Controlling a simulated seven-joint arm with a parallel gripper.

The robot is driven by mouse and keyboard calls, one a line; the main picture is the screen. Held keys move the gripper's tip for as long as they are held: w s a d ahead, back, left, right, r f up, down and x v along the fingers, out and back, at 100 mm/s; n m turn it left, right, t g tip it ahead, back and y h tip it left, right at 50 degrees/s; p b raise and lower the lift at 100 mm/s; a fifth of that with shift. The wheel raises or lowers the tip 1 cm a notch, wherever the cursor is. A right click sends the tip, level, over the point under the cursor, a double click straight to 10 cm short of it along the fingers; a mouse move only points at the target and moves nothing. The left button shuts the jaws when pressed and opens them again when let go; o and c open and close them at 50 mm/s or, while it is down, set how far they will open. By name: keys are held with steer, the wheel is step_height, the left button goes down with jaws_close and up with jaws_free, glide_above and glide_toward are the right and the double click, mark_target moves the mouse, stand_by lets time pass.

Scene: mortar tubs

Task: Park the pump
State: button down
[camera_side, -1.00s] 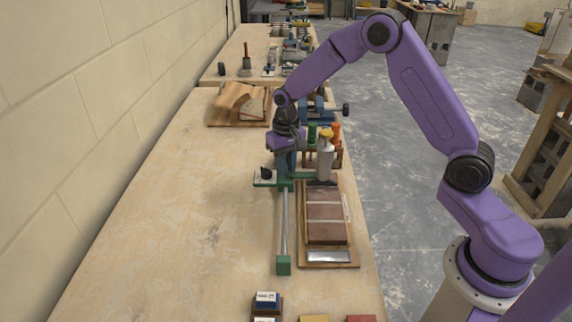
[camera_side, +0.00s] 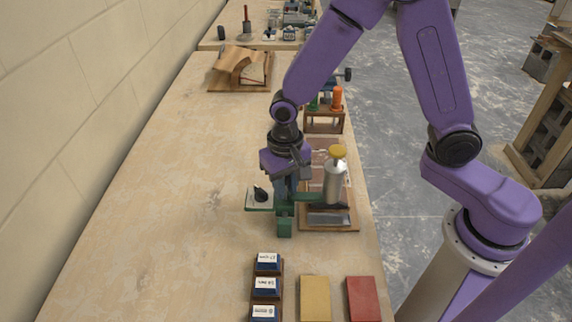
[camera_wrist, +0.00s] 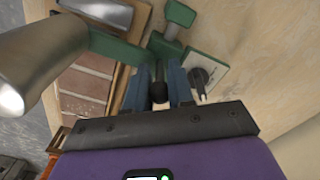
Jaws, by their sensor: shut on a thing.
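The pump is a silver cylinder (camera_side: 335,183) with a yellow cap (camera_side: 338,152), upright on a green carriage (camera_side: 308,197). The cylinder also shows at the left of the wrist view (camera_wrist: 45,55). My gripper (camera_side: 284,186) is shut on a dark upright handle (camera_wrist: 158,92) of the carriage, seen between the fingers in the wrist view. A green end block (camera_side: 285,227) stands just in front of the carriage in the side view. The rail is mostly hidden. A dial plate (camera_side: 260,197) with a black pointer knob sits on the carriage's left side.
A board with brick-red blocks (camera_side: 320,170) lies under the pump's side. Labelled blue blocks (camera_side: 267,262), a yellow block (camera_side: 315,298) and a red block (camera_side: 363,298) are at the front. A rack with an orange-topped tool (camera_side: 336,98) stands behind.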

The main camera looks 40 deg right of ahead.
steer(key=shift+s+a, duration=0.8)
steer(key=shift+a, duration=0.05)
steer(key=c, duration=1)
jaws_free()
steer(key=shift+r, duration=0.65)
step_height(320, 180, up, 16)
steer(key=shift+s, duration=0.1)
steer(key=s+d+f+n, duration=0.2)
steer(key=s+d+n, duration=0.4)
steer(key=s, duration=0.3)
steer(key=s+d+f+n, duration=0.3)
steer(key=s+d+n, duration=0.4)
steer(key=s, duration=0.3)
steer(key=shift+d+f+n, duration=0.15)
steer(key=shift+f+n, duration=0.15)
steer(key=shift+n, duration=0.6)
